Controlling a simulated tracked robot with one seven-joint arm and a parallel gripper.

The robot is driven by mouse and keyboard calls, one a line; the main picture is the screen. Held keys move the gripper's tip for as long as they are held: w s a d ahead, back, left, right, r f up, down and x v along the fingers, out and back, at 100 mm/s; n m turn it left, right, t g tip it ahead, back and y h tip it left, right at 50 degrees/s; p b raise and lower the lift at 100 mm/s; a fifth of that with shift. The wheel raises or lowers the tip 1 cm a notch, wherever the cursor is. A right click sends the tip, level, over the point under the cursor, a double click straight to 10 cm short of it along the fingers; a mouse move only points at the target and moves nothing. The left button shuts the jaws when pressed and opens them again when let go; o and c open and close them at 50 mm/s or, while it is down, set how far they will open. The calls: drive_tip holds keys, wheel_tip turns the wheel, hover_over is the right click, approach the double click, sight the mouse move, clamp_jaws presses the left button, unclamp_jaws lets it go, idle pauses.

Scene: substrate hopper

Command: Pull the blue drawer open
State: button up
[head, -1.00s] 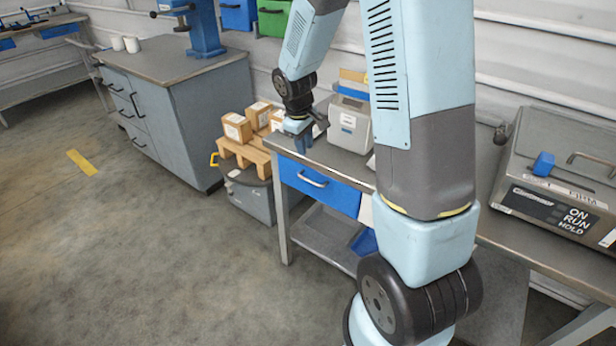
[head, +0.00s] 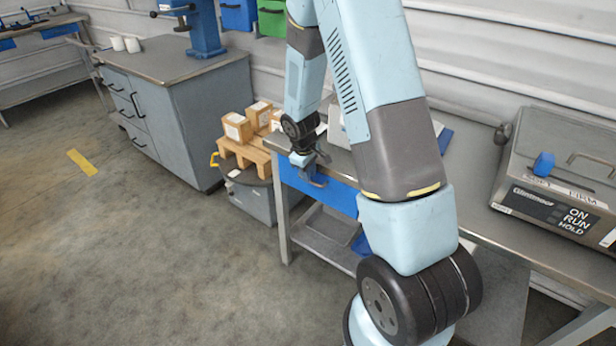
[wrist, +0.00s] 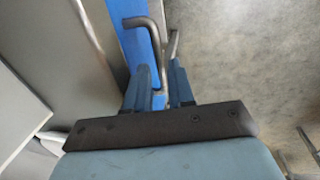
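The blue drawer (head: 340,193) is under the left end of the workbench top. Its front looks flush with the bench, and my gripper and arm hide part of it. In the wrist view its blue front (wrist: 138,42) runs down the upper middle, with the grey bar handle (wrist: 157,38) standing off it. My gripper (head: 312,176) is at the drawer front by the handle. In the wrist view my gripper (wrist: 162,68) has its two blue fingers apart, one on each side of the handle bar. The fingers look open; contact with the bar cannot be made out.
A wooden pallet with cardboard boxes (head: 237,127) stands left of the bench. A grey cabinet (head: 180,110) is further left. A scale-like machine (head: 560,180) sits on the bench at right. The floor in front of the drawer (head: 180,270) is clear.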

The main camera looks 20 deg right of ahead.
drive_tip(key=shift+w+d+f, duration=0.1)
drive_tip(key=shift+d+f, duration=0.05)
drive_tip(key=shift+f, duration=0.75)
drive_tip(key=shift+c, duration=0.3)
clamp_jaws()
